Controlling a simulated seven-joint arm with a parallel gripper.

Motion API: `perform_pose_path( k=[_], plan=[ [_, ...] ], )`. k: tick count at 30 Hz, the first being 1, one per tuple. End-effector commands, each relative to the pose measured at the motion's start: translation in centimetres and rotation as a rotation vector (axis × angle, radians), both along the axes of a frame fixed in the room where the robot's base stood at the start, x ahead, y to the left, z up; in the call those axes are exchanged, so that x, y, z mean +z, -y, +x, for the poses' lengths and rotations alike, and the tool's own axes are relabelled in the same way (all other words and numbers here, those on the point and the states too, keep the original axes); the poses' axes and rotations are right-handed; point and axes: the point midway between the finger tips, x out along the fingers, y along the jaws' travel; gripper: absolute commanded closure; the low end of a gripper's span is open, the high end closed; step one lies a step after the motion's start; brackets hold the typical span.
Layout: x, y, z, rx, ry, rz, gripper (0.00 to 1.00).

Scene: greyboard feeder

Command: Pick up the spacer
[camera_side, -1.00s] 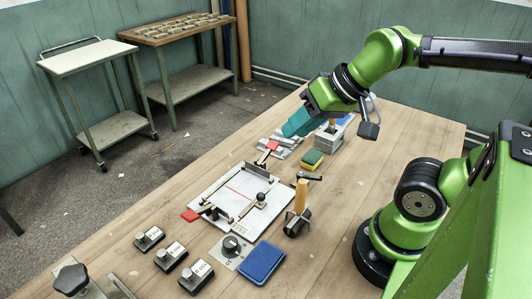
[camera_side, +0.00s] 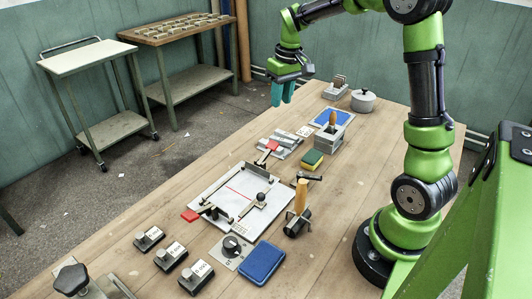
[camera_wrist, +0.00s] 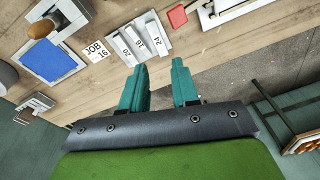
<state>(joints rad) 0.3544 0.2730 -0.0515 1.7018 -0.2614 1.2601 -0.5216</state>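Several light grey spacers lie side by side in the side view (camera_side: 281,147), behind the white feeder plate. In the wrist view they carry numbers: a spacer marked 20 (camera_wrist: 127,44), a spacer marked 16 (camera_wrist: 140,33) and a spacer marked 24 (camera_wrist: 156,33). A white card reading JOB 16 (camera_wrist: 94,48) lies beside them. My gripper (camera_side: 283,93) has teal fingers and is raised in the air beyond the table's far left edge, clear of the spacers. In the wrist view my gripper (camera_wrist: 160,88) is open, with nothing between its fingers.
The feeder plate (camera_side: 222,189) has red tabs and black clamps. A wooden-handled tool (camera_side: 300,198) is upright in front.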

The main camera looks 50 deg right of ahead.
Motion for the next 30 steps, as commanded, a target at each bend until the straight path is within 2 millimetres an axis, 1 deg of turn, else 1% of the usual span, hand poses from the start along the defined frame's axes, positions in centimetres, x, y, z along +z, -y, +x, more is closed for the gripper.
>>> perform_pose_path(
  k=[1,3,5,7,9,10,14,17,24,27,30],
  plan=[
    [-1.1,1.9,1.0,0.033,-0.038,-0.006,0.7],
    [-1.9,3.9,1.9,0.099,-0.075,-0.014,0.7],
    [-2.0,5.1,2.6,0.158,-0.096,-0.021,0.7],
    [-1.4,5.7,3.3,0.231,-0.103,-0.033,0.7],
    [-0.3,5.8,3.4,0.288,-0.1,-0.041,0.7],
    [-0.3,5.7,3.3,0.306,-0.104,-0.04,0.7],
    [-1.3,5.5,3.1,0.345,-0.114,-0.03,0.7],
    [-3.0,5.4,3.0,0.346,-0.115,-0.031,0.7],
    [-8.3,5.4,3.0,0.344,-0.115,-0.03,0.7],
    [-10.2,5.3,3.0,0.345,-0.114,-0.03,0.7],
    [-11.4,5.3,3.0,0.344,-0.112,-0.031,0.7]
  ],
)
